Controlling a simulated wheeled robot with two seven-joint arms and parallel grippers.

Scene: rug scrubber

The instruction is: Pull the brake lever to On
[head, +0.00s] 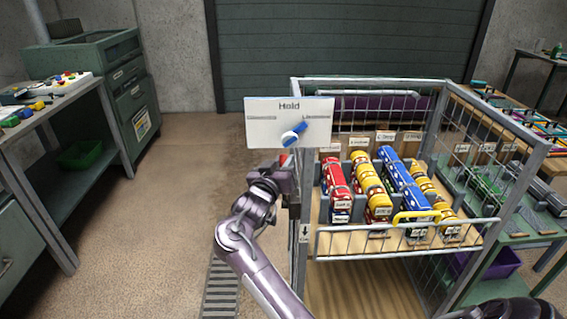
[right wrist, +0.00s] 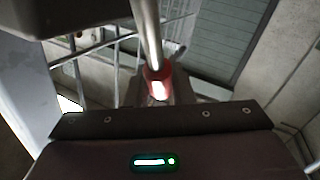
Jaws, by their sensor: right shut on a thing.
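My right gripper (head: 281,176) is at the left front post of the wire cage cart. It is shut on what looks like the brake lever, whose red part (head: 284,159) shows just above the fingers. In the right wrist view the lever is a metal rod (right wrist: 147,30) with a red end (right wrist: 158,82) by the jaws. The fingers hide part of the lever, and I cannot read any On mark. My left gripper is not in view.
A white panel (head: 262,132) reading "Hold" with a blue knob (head: 294,134) stands just above the gripper. The cart (head: 402,233) holds several red, yellow and blue toy-like vehicles. A workbench (head: 50,113) is at left. Open floor (head: 180,200) lies between.

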